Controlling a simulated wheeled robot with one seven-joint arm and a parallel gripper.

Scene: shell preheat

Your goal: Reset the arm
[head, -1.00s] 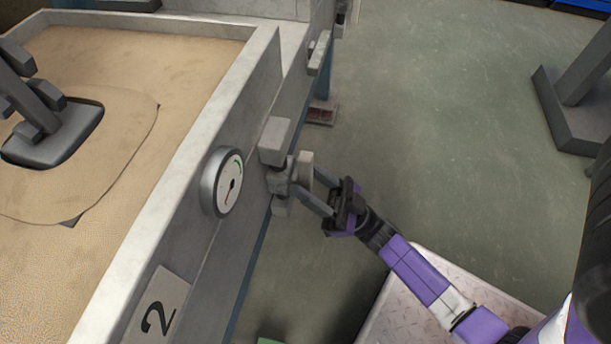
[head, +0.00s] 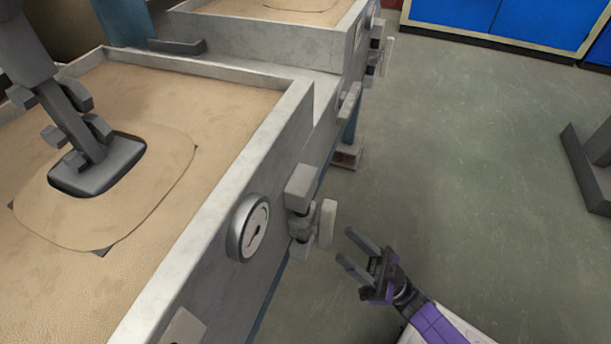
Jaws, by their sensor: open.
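My gripper (head: 352,248) is at the lower middle of the head view. Its two grey fingers are apart, with nothing between them. It points up and left, toward a grey valve-like fitting (head: 301,222) with a pale flat handle (head: 327,224). There is a gap of floor between the fingertips and the handle. The purple and black arm runs down to the bottom right edge. The fitting is mounted on the outer side of a grey box.
The grey sand-filled box (head: 212,240) fills the left, with a round gauge (head: 248,228) on its side. A second box (head: 270,40) stands behind. A grey pedestal (head: 590,165) is at right, blue cabinets (head: 500,22) at the back. The floor (head: 450,150) between is clear.

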